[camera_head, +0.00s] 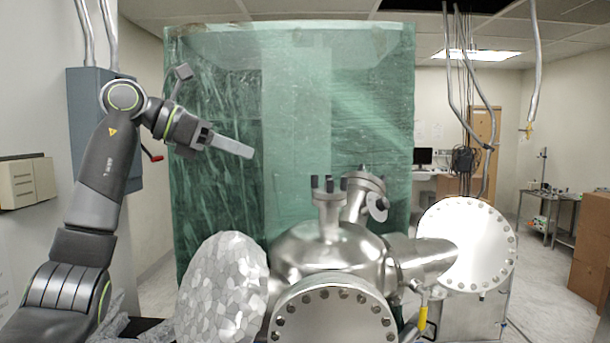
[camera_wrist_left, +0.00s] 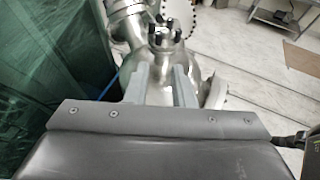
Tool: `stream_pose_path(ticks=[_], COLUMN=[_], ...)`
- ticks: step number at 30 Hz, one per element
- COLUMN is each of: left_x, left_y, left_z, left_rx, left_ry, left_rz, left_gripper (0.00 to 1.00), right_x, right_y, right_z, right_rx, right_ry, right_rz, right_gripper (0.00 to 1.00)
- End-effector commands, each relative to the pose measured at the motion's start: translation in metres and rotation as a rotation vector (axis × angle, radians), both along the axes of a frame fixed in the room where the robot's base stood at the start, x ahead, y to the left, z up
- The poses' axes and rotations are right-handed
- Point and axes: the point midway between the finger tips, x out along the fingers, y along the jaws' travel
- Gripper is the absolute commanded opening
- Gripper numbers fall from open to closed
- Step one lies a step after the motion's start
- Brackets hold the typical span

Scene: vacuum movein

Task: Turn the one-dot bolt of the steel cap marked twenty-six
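A steel vacuum chamber (camera_head: 320,250) stands front centre. An upright steel cap (camera_head: 329,197) with several black bolts sits on its top port; it also seems to show in the left wrist view (camera_wrist_left: 167,50). A second, tilted steel cap (camera_head: 362,183) with dark bolts is just behind it. No number or dot marks are readable on either. My left gripper (camera_head: 238,148) is up to the left of the caps, apart from them. In the left wrist view its two grey fingers (camera_wrist_left: 162,85) are spread, with nothing between them. My right gripper is not visible.
A large bolted flange (camera_head: 335,315) faces front, and a white-faced one (camera_head: 480,245) stands at right. A faceted silvery dome (camera_head: 225,285) is at left. A yellow-handled valve (camera_head: 422,318) is low right. A green translucent curtain (camera_head: 215,130) hangs behind. Air above the caps is clear.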

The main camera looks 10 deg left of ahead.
Motion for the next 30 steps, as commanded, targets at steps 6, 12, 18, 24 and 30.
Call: stream_pose_path(ticks=[6,12,18,24,30], left_x=[0.025,0.048,0.068,0.079,0.081], left_y=[-0.037,-0.07,-0.098,-0.112,-0.115], left_z=[-0.015,-0.031,-0.046,-0.056,-0.059], left_rx=[-0.001,-0.002,-0.003,-0.002,-0.001], left_ry=[0.003,0.004,0.002,0.001,0.0], left_rz=[-0.002,-0.003,0.0,0.002,0.004], left_gripper=[0.22,0.22,0.22,0.22,0.22], right_x=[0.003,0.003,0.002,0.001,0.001], right_y=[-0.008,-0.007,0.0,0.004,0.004], right_z=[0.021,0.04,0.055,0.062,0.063], right_rx=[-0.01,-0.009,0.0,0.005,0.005], right_ry=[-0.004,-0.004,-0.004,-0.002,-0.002], right_rz=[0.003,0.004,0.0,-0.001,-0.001], right_gripper=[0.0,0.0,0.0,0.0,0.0])
